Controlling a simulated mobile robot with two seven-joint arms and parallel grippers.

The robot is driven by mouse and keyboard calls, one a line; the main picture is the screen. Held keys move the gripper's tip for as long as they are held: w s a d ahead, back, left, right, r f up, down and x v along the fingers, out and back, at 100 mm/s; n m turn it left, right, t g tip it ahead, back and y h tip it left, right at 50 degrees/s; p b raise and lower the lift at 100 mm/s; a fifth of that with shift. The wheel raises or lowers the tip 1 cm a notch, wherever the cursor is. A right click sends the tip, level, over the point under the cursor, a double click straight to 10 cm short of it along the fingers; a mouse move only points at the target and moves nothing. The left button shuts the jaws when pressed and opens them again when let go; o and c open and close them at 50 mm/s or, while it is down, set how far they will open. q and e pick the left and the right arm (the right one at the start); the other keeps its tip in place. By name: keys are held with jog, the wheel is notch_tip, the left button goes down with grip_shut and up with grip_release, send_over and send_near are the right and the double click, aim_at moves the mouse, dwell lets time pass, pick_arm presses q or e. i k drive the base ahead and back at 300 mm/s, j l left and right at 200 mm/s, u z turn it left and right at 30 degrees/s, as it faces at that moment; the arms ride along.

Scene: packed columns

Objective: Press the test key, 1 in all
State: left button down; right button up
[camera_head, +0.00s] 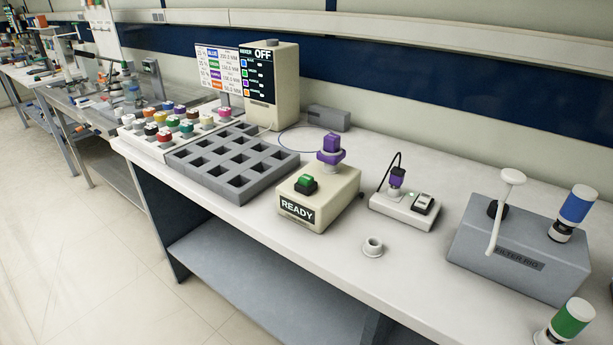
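A beige box (319,199) with a dark label reading READY stands on the white bench in the middle of the view. A green key (305,182) in a dark surround sits on its top, with nothing over it. A purple-topped column (331,149) stands upright at the back of the same box. Neither of my grippers is in the view.
A grey rack of empty square wells (233,164) is left of the box, before a tray of coloured caps (160,142). A white socket strip (404,208), small white ring (373,246) and grey filter rig (518,252) are right. A mixer (272,85) reads OFF.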

aim_at(305, 180)
jog(key=i+j, duration=0.15)
jog(key=j, duration=0.15)
jog(key=i+j, duration=0.15)
jog(key=j, duration=0.2)
jog(key=i+j, duration=0.15)
jog(key=j, duration=0.15)
jog(key=z, duration=1.65)
